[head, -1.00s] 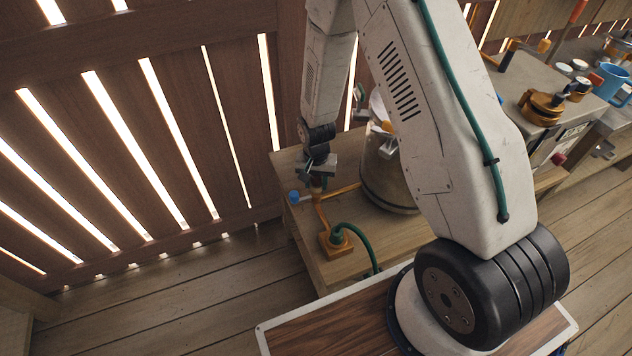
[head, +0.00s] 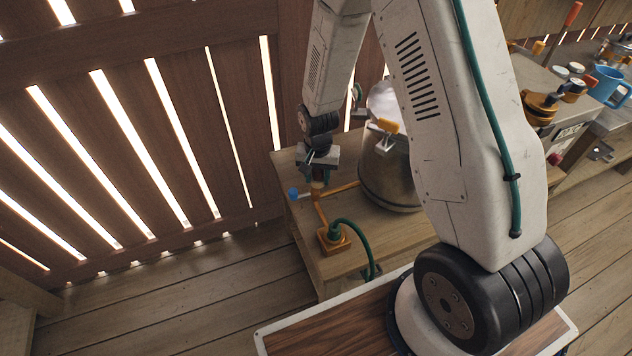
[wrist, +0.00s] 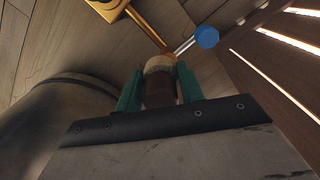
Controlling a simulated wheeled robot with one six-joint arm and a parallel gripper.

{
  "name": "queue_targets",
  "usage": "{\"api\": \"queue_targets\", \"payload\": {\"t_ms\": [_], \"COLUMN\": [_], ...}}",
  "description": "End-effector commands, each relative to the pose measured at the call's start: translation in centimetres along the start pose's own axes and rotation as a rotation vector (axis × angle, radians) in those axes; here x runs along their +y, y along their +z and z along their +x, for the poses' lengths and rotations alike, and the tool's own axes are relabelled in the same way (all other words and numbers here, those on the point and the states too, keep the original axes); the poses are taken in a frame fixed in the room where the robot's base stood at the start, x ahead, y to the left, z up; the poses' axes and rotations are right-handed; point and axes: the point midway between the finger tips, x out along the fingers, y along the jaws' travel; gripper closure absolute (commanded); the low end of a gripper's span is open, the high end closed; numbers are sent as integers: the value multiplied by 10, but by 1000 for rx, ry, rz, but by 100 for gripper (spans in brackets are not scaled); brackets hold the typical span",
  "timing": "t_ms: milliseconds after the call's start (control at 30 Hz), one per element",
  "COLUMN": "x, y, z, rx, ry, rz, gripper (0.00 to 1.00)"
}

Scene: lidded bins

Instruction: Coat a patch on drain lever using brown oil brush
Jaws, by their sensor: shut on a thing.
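My gripper (head: 318,178) points down over the wooden bench. In the wrist view its teal fingers (wrist: 160,90) are shut on the brown oil brush (wrist: 159,92), which has a dark brown body and a pale tan end. The drain lever (wrist: 205,38) has a blue knob on a thin metal rod, joined to an orange pipe. In the head view the blue knob (head: 293,193) is just left of the gripper. The brush end (head: 317,190) is close above the pipe joint; I cannot tell whether it touches. The fingers partly hide the brush.
A large metal bin (head: 388,180) stands close right of the gripper. The orange pipe (head: 319,212) runs to a square fitting (head: 333,240) with a green hose (head: 362,235). A slatted wooden wall (head: 130,120) is behind. A counter with a blue mug (head: 607,84) is at far right.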

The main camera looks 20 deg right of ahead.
Motion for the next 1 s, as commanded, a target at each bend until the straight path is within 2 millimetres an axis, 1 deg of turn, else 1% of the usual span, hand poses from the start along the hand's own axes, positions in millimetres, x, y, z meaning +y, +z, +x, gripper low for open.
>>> {"api": "queue_targets", "payload": {"t_ms": [100,267,833,933,1000], "x": [0,-1,-1,-2,-4], "y": [0,0,0,-7,-17], "z": [-12,-21,-23,-27,-33], "rx": [2,2,1,2,3], "ry": [-1,-1,0,-1,-2], "rz": [0,-2,-5,-62,-149], "gripper": [87,87,87,87,87]}}
